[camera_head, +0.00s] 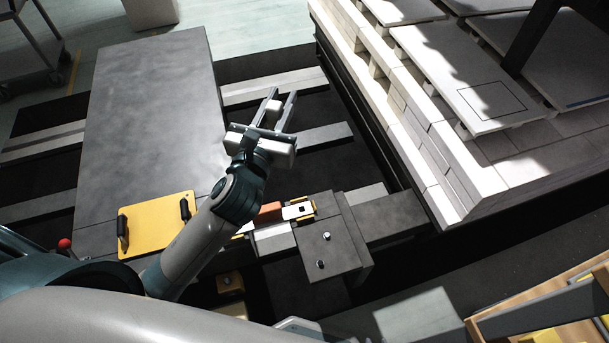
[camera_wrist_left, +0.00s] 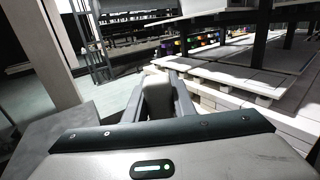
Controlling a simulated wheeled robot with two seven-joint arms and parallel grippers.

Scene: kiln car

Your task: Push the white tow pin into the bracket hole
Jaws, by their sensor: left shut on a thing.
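My left gripper (camera_head: 281,108) is raised above the dark frame of the kiln car, its fingers pointing to the back. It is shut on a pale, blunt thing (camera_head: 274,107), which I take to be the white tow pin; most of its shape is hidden. The thing also shows between the fingers in the left wrist view (camera_wrist_left: 157,96), looking grey in shadow. The dark steel bracket (camera_head: 338,257) is in front of and to the right of the gripper, well apart from it. A small round hole (camera_head: 320,264) shows in its top, near a small round fitting (camera_head: 326,236). My right gripper is out of view.
A grey slab (camera_head: 150,110) lies at left, with a yellow plate with black handles (camera_head: 157,225) at its front. Pale brickwork (camera_head: 450,170) rises at right. An orange piece (camera_head: 268,212) sits beside the bracket. A wooden-edged unit (camera_head: 560,290) stands at lower right.

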